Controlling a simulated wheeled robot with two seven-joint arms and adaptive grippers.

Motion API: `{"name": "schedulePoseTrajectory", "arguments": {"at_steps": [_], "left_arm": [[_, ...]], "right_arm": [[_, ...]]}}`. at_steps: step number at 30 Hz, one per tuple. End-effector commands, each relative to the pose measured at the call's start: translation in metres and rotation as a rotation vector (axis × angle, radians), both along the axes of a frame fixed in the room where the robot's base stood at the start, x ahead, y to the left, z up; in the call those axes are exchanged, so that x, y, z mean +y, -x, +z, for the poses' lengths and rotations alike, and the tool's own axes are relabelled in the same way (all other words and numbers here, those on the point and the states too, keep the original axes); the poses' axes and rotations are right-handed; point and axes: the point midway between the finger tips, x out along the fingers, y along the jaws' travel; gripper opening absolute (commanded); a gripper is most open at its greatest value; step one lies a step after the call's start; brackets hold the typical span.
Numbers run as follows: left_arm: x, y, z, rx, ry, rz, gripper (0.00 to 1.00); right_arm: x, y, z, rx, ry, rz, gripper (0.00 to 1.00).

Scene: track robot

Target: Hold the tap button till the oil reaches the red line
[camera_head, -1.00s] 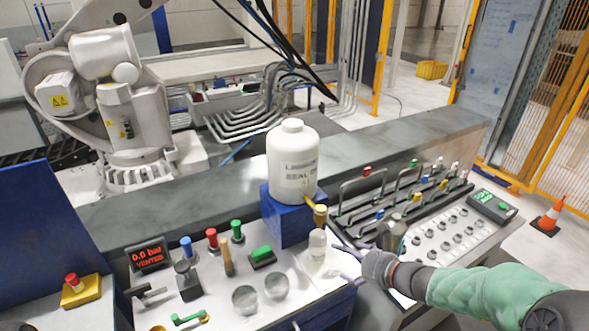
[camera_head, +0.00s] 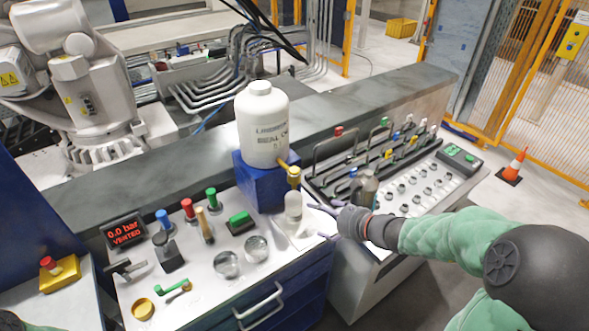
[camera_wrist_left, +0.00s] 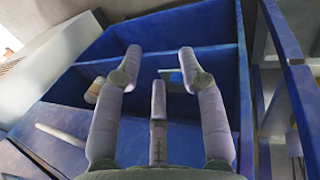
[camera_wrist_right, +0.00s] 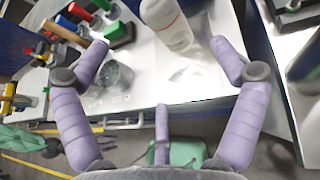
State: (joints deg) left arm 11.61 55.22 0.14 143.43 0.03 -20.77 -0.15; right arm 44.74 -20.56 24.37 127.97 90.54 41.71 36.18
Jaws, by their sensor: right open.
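A white oil container (camera_head: 262,125) stands upright on a blue block (camera_head: 258,181). A gold tap with a yellow button (camera_head: 294,174) sticks out low on its right. A small pale bottle (camera_head: 293,207) stands upright below the tap; it shows at the top of the right wrist view (camera_wrist_right: 165,18). I cannot make out oil or a red line on it. My right gripper (camera_head: 318,222) is open and empty, its fingertips just right of the small bottle, below the tap. My left gripper (camera_wrist_left: 160,58) is open in the left wrist view, over a blue compartmented bin (camera_wrist_left: 215,62).
A rack of handles (camera_head: 335,150) and a button panel (camera_head: 410,185) stand to the right. A cone (camera_head: 513,166) stands on the floor.

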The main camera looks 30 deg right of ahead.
Motion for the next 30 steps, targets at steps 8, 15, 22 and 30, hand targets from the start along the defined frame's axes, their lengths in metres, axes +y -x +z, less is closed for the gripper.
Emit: {"name": "schedulePoseTrajectory", "arguments": {"at_steps": [8, 15, 22, 30], "left_arm": [[0.0000, -0.0001, 0.0000, 0.000, 0.000, 0.000, 0.40], [0.0000, 0.0000, 0.0000, 0.000, 0.000, 0.000, 0.40], [0.0000, 0.0000, 0.0000, 0.000, 0.000, 0.000, 0.40], [0.0000, 0.0000, 0.0000, 0.000, 0.000, 0.000, 0.40]], "right_arm": [[0.0000, 0.0000, 0.0000, 0.000, 0.000, 0.000, 0.95], [0.0000, 0.0000, 0.0000, 0.000, 0.000, 0.000, 0.61], [0.0000, 0.0000, 0.0000, 0.000, 0.000, 0.000, 0.00], [0.0000, 0.0000, 0.0000, 0.000, 0.000, 0.000, 0.00]]}}
